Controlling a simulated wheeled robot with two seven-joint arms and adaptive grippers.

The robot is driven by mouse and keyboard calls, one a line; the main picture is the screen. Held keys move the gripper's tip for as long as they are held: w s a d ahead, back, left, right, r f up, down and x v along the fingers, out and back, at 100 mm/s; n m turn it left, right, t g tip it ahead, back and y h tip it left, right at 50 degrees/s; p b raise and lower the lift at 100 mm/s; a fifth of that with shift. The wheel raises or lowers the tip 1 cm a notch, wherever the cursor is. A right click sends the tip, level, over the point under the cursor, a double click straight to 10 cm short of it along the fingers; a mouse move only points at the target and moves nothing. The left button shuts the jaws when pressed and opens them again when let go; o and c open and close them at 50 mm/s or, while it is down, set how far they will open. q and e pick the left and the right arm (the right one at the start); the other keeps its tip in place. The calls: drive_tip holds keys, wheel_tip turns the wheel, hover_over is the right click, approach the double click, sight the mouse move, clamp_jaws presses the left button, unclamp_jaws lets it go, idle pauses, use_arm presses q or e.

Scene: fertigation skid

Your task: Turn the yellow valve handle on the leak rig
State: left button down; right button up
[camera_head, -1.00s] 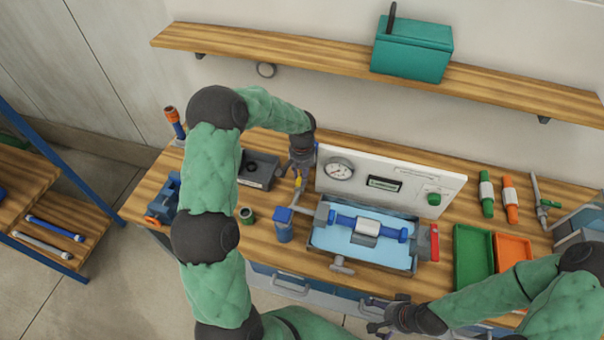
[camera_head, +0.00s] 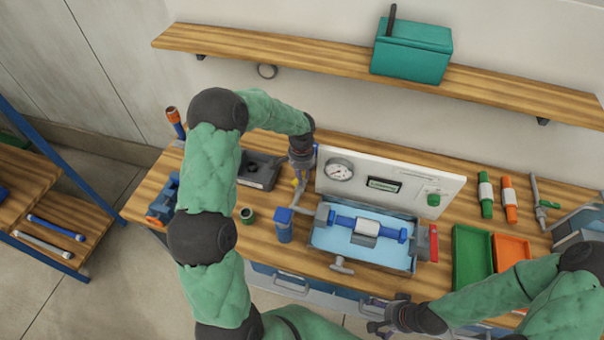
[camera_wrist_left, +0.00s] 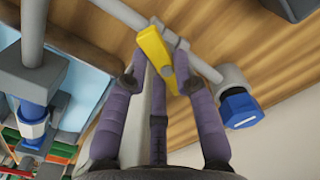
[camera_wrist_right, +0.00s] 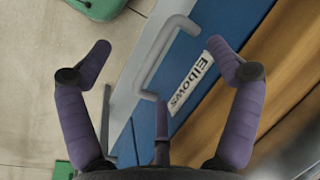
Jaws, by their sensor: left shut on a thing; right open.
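The yellow valve handle (camera_wrist_left: 156,58) shows in the left wrist view, on a grey pipe (camera_wrist_left: 200,68) low over the bench. My left gripper (camera_wrist_left: 160,80) is shut on it, with its fingers on either side. The leak rig's blue-lined tray (camera_head: 330,241) holds a blue pipe assembly. My right gripper (camera_head: 378,326) is open and empty in front of the bench; its spread fingers show in the right wrist view (camera_wrist_right: 160,70).
Green (camera_head: 472,254) and orange (camera_head: 512,250) bins sit to the right. A drawer handle (camera_wrist_right: 165,50) faces my right gripper. A wooden shelf (camera_head: 300,54) runs above the bench.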

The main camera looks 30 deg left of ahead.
use_arm(q)
drive_tip(key=m+p, duration=0.1)
drive_tip(key=m, duration=0.3)
drive_tip(key=shift+s+a, duration=0.1)
drive_tip(key=shift+a+m+p, duration=0.1)
drive_tip(key=shift+m+p, duration=0.3)
drive_tip(key=shift+m, duration=1.8)
drive_tip(key=c, duration=1)
unclamp_jaws()
drive_tip(key=shift+r, duration=0.1)
wheel_tip(320, 180, up, 12)
drive_tip(key=shift+f, duration=0.1)
drive_tip(key=shift+c, duration=0.2)
